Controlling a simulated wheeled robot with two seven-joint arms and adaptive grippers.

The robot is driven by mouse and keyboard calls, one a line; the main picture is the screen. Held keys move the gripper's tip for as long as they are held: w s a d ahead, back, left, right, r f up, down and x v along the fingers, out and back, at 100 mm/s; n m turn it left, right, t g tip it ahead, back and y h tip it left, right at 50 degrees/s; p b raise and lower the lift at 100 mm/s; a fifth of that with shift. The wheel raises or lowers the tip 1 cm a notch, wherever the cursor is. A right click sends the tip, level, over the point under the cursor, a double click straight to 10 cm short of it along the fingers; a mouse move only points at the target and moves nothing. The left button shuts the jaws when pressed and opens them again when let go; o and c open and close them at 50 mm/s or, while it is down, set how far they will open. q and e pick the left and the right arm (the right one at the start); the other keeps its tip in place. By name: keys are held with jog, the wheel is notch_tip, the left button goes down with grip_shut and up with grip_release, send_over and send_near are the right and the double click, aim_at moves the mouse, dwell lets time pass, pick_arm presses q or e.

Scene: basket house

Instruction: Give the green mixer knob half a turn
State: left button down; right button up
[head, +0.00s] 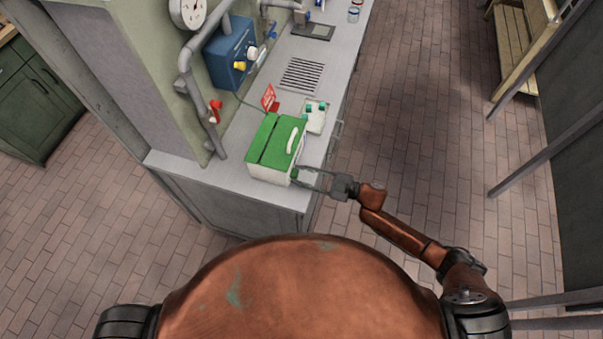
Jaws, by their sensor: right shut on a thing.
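A white box with a green top (275,140) and a pale handle stands at the near end of the grey counter; it looks like the mixer. A small green knob (294,173) shows at its near right side, partly hidden by my fingers. My right gripper (297,177) reaches in from the right and is shut on the knob, with its fingers roughly level. How far the knob is turned is too small to tell. My left gripper is out of view.
A small white holder with green-capped items (315,117) and a red sign (269,98) stand just behind the box. A blue box (230,54), pipes and a red valve (215,108) line the wall at left.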

jog(key=m+p, duration=0.1)
jog(key=m, duration=0.4)
jog(key=shift+s+p, duration=0.1)
jog(key=shift+p, duration=0.3)
jog(key=shift+f, duration=0.1)
jog(key=o, duration=1.1)
jog(key=shift+d, duration=0.1)
jog(key=v, duration=1.1)
jog(key=shift+s+d, duration=0.15)
jog(key=shift+d, duration=0.15)
